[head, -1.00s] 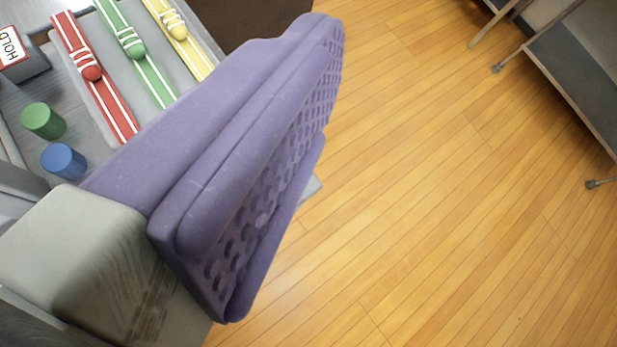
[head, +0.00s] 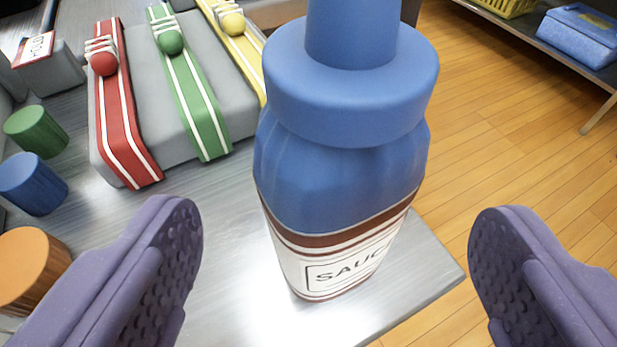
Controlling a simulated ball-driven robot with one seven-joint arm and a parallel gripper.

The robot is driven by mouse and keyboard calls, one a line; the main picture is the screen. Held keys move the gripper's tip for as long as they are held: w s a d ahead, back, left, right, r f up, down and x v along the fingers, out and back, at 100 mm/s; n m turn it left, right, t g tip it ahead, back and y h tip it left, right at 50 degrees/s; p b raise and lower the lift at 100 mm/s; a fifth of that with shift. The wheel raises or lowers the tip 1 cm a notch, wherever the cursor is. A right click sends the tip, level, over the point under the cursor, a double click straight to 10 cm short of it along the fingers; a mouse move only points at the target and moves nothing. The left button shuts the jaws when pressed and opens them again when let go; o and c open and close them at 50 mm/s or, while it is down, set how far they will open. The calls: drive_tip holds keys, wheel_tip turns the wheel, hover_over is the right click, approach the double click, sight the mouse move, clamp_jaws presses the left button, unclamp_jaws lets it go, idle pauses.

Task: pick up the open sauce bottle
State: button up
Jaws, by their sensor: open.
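The sauce bottle (head: 341,165) stands upright in the middle of the head view, close to the camera. It has a blue top and shoulder, dark red bands and a white label reading "SAUC", partly cut off by the bottle's curve. Its upper end runs out of the top of the frame, so I cannot see whether it is open. It stands near the corner of a metal table (head: 225,265). My gripper (head: 335,250) is open, with one purple padded finger on each side of the bottle in the picture. Neither finger appears to touch it.
A grey block with red (head: 122,120), green (head: 190,85) and yellow (head: 238,40) straps lies behind left. Green (head: 36,132), blue (head: 32,184) and orange (head: 28,268) cylinders stand at left, near a "HOLD" sign (head: 38,46). Wooden floor and a shelf (head: 565,60) lie right.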

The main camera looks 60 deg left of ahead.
sight(343, 227)
drive_tip(key=b+x, duration=0.1)
drive_tip(key=x, duration=0.4)
drive_tip(key=shift+w+a+f+b, duration=0.15)
drive_tip(key=shift+w+b, duration=0.05)
drive_tip(key=shift+b, duration=0.2)
drive_tip(key=c, duration=0.7)
drive_tip(key=shift+r, duration=0.2)
wheel_tip(343, 227, up, 10)
drive_tip(key=p, duration=0.4)
drive_tip(key=shift+f, duration=0.1)
drive_tip(key=shift+o, duration=0.5)
